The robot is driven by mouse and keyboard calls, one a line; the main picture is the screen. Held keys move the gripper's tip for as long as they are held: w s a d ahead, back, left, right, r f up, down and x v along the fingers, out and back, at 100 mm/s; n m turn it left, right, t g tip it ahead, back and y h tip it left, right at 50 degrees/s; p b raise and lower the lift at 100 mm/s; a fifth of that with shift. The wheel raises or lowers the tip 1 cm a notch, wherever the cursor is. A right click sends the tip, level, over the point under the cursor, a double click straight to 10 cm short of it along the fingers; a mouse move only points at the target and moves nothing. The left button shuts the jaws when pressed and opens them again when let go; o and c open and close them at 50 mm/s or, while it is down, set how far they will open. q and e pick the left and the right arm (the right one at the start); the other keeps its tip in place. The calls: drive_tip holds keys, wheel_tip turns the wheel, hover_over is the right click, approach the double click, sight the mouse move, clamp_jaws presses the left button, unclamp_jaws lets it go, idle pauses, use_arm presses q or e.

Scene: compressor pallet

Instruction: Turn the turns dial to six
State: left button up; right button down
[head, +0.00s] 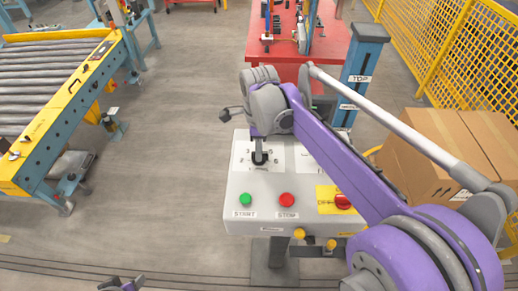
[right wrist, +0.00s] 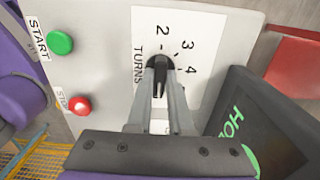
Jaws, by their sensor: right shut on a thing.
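The turns dial (right wrist: 157,66) is a black knob on a white label plate marked TURNS, with the numerals 2, 3 and 4 visible beside it. My right gripper (right wrist: 160,92) is shut on the dial, one finger on each side of its dark grip. In the head view the right gripper (head: 259,148) reaches down onto the dial (head: 260,159) at the upper left of the grey control box (head: 238,205). The fingers hide part of the scale, and I cannot tell which numeral the dial points to. A bit of my left gripper (head: 122,285) shows at the bottom edge; its jaws are unclear.
The box carries a green START button (head: 246,199), a red STOP button (head: 287,200) and a red emergency button (head: 342,201) on yellow. A dark panel with green lettering (right wrist: 262,125) stands close to the gripper. Cardboard boxes (head: 440,150) and a roller conveyor (head: 55,85) flank open floor.

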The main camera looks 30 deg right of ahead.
drive_tip(key=c, duration=0.8)
unclamp_jaws()
wheel_tip(320, 180, up, 11)
drive_tip(key=shift+f+p, duration=0.1)
drive_tip(key=shift+p, duration=0.25)
